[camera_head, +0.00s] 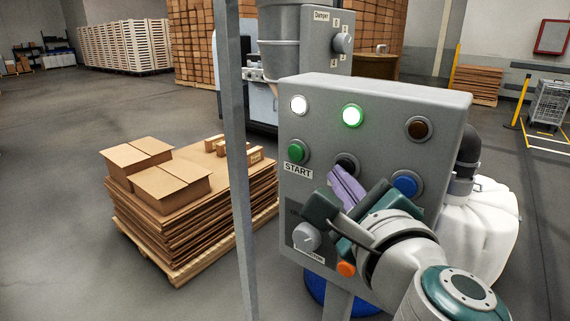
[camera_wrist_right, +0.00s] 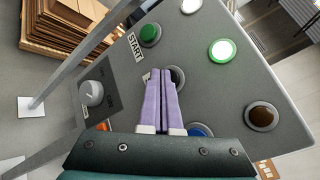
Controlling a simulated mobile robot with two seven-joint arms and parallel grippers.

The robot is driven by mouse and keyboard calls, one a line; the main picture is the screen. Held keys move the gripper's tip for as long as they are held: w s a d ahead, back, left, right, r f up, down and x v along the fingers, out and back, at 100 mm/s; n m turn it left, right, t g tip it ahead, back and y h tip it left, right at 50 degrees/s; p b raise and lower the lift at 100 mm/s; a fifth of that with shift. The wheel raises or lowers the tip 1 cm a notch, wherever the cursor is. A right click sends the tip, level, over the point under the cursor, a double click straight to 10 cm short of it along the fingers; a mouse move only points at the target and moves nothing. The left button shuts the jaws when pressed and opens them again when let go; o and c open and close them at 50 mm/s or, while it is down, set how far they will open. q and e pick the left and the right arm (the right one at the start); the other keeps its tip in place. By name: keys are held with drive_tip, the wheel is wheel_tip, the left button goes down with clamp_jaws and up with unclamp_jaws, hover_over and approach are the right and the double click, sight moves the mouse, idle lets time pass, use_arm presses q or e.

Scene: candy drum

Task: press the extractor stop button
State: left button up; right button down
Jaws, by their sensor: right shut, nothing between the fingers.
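The grey control box (camera_head: 375,100) stands in front of me. A black button (camera_head: 346,160) sits in the middle of its lower button row, between the green START button (camera_head: 297,152) and a blue button (camera_head: 406,184). The label below the black button is mostly hidden by my fingers, so I cannot read it. My right gripper (camera_head: 335,172) is shut and empty, its purple fingertips at the black button's lower edge. In the right wrist view the fingertips (camera_wrist_right: 161,72) overlap the black button (camera_wrist_right: 179,76); I cannot tell if they touch it. My left gripper is not in view.
Above the row are a white lamp (camera_head: 299,105), a lit green lamp (camera_head: 352,115) and a dark brown-red lamp (camera_head: 419,129). A rotary knob (camera_head: 306,237) is at lower left. A grey post (camera_head: 237,180) stands left of the box. A pallet of cardboard (camera_head: 190,220) lies beyond it.

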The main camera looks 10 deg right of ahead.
drive_tip(key=shift+w+d, duration=0.15)
drive_tip(key=shift+d, duration=0.05)
drive_tip(key=shift+a, duration=0.1)
idle(0.4)
drive_tip(key=shift+s+a, duration=0.55)
drive_tip(key=shift+a, duration=0.05)
drive_tip(key=shift+s+a, duration=0.8)
drive_tip(key=shift+a, duration=0.2)
drive_tip(key=shift+s+a, duration=0.75)
drive_tip(key=shift+a, duration=0.2)
